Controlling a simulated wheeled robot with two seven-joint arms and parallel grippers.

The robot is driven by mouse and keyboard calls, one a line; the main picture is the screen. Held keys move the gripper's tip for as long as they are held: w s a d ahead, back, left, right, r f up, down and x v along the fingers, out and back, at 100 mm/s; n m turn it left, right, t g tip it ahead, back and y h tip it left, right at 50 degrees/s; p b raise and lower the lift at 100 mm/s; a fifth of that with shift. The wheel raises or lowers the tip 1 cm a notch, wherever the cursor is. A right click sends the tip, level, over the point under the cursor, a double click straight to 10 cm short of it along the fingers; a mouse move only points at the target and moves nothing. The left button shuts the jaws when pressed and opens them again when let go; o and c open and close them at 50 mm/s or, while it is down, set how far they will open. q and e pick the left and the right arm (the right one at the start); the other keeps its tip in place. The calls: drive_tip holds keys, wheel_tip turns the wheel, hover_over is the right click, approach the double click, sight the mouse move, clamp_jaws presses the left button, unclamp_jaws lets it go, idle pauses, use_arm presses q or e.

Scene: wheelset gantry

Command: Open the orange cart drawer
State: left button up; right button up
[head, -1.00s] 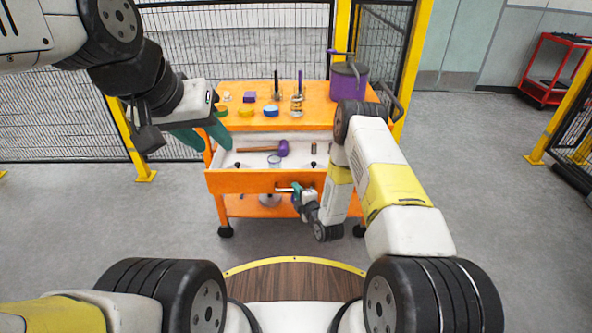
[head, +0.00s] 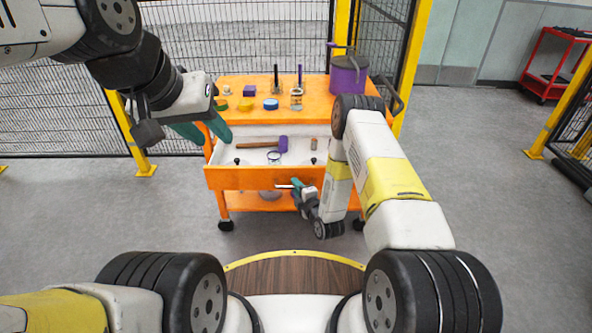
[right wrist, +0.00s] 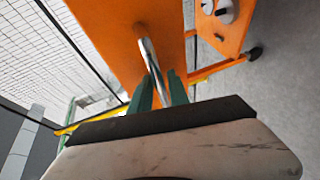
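The orange cart (head: 300,92) stands ahead, with its drawer (head: 240,178) pulled well out toward me. Inside the drawer lie a purple-headed hammer (head: 262,145), a clear round piece and small dark parts. My right gripper (head: 297,184) is at the drawer front. In the right wrist view its green fingers (right wrist: 160,88) lie on either side of the silver drawer handle (right wrist: 147,50) and look closed on it. My left gripper (head: 203,127) hangs at the cart's left side, its teal fingers apart and empty.
The cart top carries a purple pot (head: 348,76), a blue roll (head: 271,104) and several other small items. Mesh fence with yellow posts (head: 138,140) stands behind. A red cart (head: 553,65) is far right. Grey floor (head: 190,215) between me and the cart is clear.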

drive_tip(key=v, duration=0.7)
drive_tip(key=shift+s+d, duration=0.15)
drive_tip(key=shift+s, duration=0.25)
drive_tip(key=shift+w+r, duration=0.1)
drive_tip(key=w+d+r+m+g+h, duration=0.1)
drive_tip(key=w+d+r+m+h, duration=0.2)
drive_tip(key=r, duration=0.7)
drive_tip(key=w+d+r+m+g, duration=0.2)
drive_tip(key=w+r+m, duration=0.2)
drive_tip(key=r, duration=0.7)
drive_tip(key=s+d+r+m+g+h, duration=0.1)
drive_tip(key=s+d+r+m, duration=0.15)
drive_tip(key=r, duration=0.35)
drive_tip(key=s+d+r+m, duration=0.1)
drive_tip(key=s+r+m, duration=0.25)
drive_tip(key=r, duration=0.25)
drive_tip(key=s+r+m+g, duration=0.1)
drive_tip(key=s+r+m, duration=0.1)
drive_tip(key=s, duration=0.7)
drive_tip(key=s+d+r+m+g, duration=0.1)
drive_tip(key=s+r+m+g, duration=0.1)
drive_tip(key=s, duration=0.7)
drive_tip(key=s+d+r+m+g, duration=0.1)
drive_tip(key=s+r+m, duration=0.3)
drive_tip(key=s, duration=0.6)
wheel_tip(320, 180, up, 2)
drive_tip(key=shift+r, duration=0.1)
